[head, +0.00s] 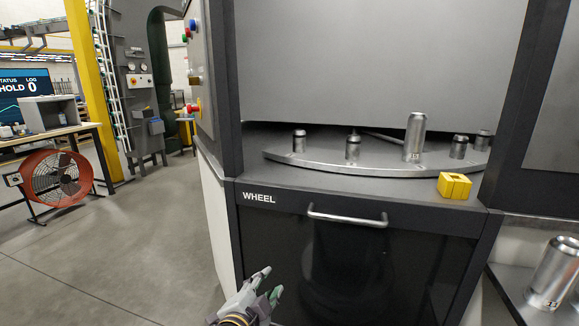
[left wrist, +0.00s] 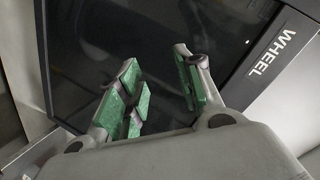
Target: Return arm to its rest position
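My left gripper (head: 268,282) is low in the head view, in front of the dark lower door of the machine. In the left wrist view its green-padded fingers (left wrist: 162,85) are spread apart with nothing between them, and the dark door panel (left wrist: 85,50) is behind them. The gripper is well below the wheel (head: 340,168) and the door handle (head: 347,218). My right gripper is in neither view.
A silver can (head: 415,137) stands upright on the wheel among several short metal posts. A yellow block (head: 454,186) sits on the ledge at right. Another can (head: 553,272) stands on a shelf at lower right. The floor (head: 110,255) at left is clear near the machine.

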